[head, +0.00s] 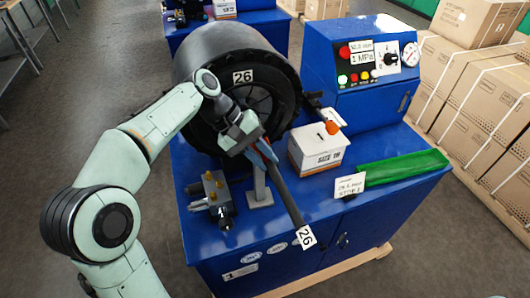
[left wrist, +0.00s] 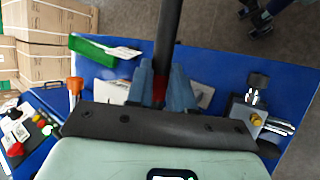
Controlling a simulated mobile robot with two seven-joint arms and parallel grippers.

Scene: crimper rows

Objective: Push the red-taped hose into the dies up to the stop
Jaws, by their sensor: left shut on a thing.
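The black hose (head: 286,198) slants from my left gripper down to the front right, with a white "26" tag at its near end. My left gripper (head: 262,150) is shut on the hose in front of the crimper (head: 215,52), a large black drum marked "26". In the left wrist view the hose (left wrist: 168,25) runs up from between the blue-grey fingers, and its red tape (left wrist: 159,90) shows between them. The die opening and the hose's far end are hidden behind my gripper, so I cannot tell how deep the hose sits. My right gripper is not in view.
A grey post (head: 259,188) stands below the hose. A brass-and-metal valve block (head: 216,196) is at the left. A white box (head: 318,150), a green tray (head: 402,168) and a control cabinet (head: 352,62) stand at the right. Cartons (head: 470,95) are stacked beyond.

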